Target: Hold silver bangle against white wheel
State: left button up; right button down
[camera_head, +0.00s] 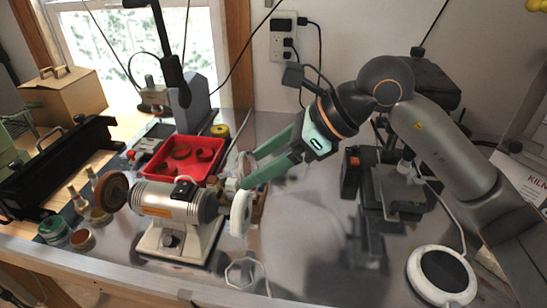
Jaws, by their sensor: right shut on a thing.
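The white wheel (240,213) is on the right end of a bench grinder (170,203), seen nearly edge-on. My right gripper (248,171) reaches in from the right with green fingers, tips just above and behind the white wheel. It is shut on the silver bangle (236,163), a thin pale ring at the fingertips that is small and partly hidden. I cannot tell whether the bangle touches the wheel. My left gripper is not in view.
A brown wheel (111,191) is on the grinder's left end. A red tray (182,158) with round items stands behind it. Jars (54,229) stand at the left. A pale loop (247,274) lies in front. A round black-topped device (441,275) is at the front right.

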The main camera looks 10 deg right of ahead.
jog(key=shift+w+a+f, duration=0.15)
jog(key=shift+a, duration=0.3)
jog(key=shift+w+a+f, duration=0.1)
jog(key=shift+w+a, duration=0.05)
jog(key=shift+a, duration=0.3)
jog(key=shift+f+b, duration=1)
jog(key=shift+f, duration=0.15)
jog(key=shift+c, duration=2.3)
grip_release()
grip_shut()
jog(key=shift+f+b, duration=0.4)
jog(key=shift+d+f+b, duration=0.15)
jog(key=shift+d+b, duration=0.15)
